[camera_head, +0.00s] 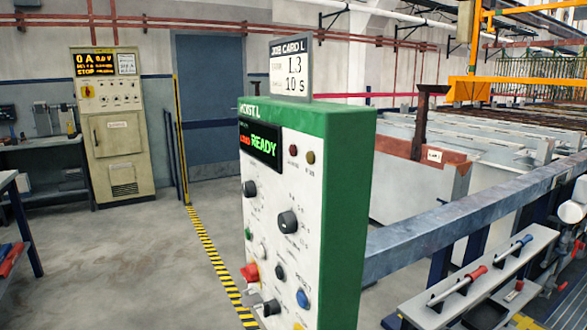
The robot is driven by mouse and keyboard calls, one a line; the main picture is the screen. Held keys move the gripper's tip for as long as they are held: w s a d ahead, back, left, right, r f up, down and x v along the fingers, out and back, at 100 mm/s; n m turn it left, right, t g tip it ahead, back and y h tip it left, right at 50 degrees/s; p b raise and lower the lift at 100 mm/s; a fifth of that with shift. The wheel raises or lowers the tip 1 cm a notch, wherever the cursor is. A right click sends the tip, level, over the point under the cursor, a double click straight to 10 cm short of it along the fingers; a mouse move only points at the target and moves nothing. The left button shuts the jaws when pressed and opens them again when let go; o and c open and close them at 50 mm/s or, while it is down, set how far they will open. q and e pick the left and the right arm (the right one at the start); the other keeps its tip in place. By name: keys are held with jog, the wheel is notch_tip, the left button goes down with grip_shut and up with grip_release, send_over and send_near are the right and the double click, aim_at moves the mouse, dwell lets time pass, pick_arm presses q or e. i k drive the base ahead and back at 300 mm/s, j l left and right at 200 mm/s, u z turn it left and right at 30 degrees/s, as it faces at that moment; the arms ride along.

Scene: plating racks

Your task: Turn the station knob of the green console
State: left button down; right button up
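The green console (345,200) stands upright near the middle, with a white front panel facing left. Its display (260,146) shows green "READY" beside red text. A large black knob with a pale pointer (287,222) sits mid-panel; smaller dark knobs (250,188) are left of it and below it. The panel's small lettering is unreadable, so I cannot tell which knob is labelled station. A card on top (291,72) reads "JOB CARD L", "L3" and "10 s". My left gripper is not in view.
A red control (250,272) and a blue button (303,298) are low on the panel. A grey rail (450,225) runs right from the console before the tanks. A shelf with red and blue handled tools (480,280) is lower right. Open floor lies left.

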aim_at(248, 189)
jog(key=i+j+z, duration=0.1)
jog(key=j, duration=0.3)
jog(key=i+j+z, duration=0.15)
jog(key=j, duration=0.25)
jog(key=j+z, duration=0.1)
jog(key=j, duration=0.3)
